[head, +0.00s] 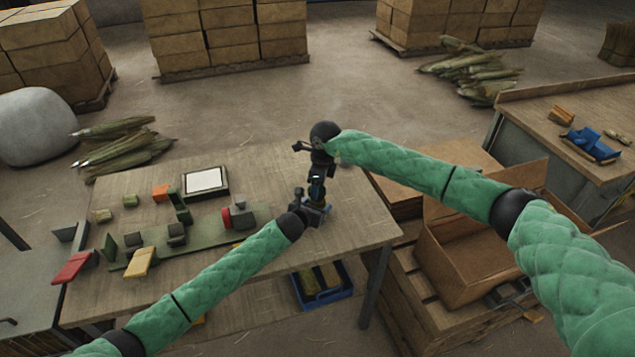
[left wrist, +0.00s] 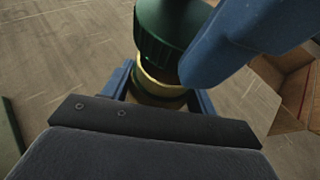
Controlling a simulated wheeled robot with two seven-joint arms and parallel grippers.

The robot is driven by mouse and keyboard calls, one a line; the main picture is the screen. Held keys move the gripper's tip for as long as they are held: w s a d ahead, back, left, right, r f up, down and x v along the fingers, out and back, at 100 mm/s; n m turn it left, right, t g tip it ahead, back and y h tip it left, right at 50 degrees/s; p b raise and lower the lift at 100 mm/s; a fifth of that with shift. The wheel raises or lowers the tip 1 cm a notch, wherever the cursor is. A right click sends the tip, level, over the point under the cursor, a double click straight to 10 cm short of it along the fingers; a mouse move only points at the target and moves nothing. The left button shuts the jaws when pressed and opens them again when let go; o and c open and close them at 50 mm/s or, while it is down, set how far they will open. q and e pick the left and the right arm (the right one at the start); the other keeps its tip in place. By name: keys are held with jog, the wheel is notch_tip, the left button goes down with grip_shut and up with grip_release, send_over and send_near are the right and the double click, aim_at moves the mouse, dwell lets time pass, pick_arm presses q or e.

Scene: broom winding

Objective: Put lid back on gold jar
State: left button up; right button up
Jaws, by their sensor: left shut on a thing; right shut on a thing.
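The gold jar (left wrist: 160,84) shows in the left wrist view as a gold band between the blue fingers of my left gripper (head: 314,208), which is shut on it. The dark green lid (left wrist: 168,38) is directly above the jar in the same view, apparently upright. A blue finger of my right gripper (head: 317,180) crosses beside the lid, and that gripper is shut on the lid. In the head view the two grippers meet one above the other over the table's right part, and hide most of jar and lid. I cannot tell whether the lid is fully seated.
The wooden table (head: 350,235) holds a green fixture (head: 200,237), a framed white panel (head: 206,181) and small coloured blocks to the left. An open cardboard box (head: 470,260) stands at the right. A blue bin (head: 322,288) sits below the table.

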dwell(0.4)
jog(key=shift+f, duration=0.9)
jog(key=shift+f, duration=0.55)
pick_arm(q)
grip_shut()
pick_arm(e)
jog(key=o, duration=0.9)
jog(key=shift+o, duration=0.2)
jog(key=shift+a, duration=0.1)
pick_arm(q)
jog(key=shift+w, duration=0.1)
pick_arm(e)
jog(key=shift+s, duration=0.1)
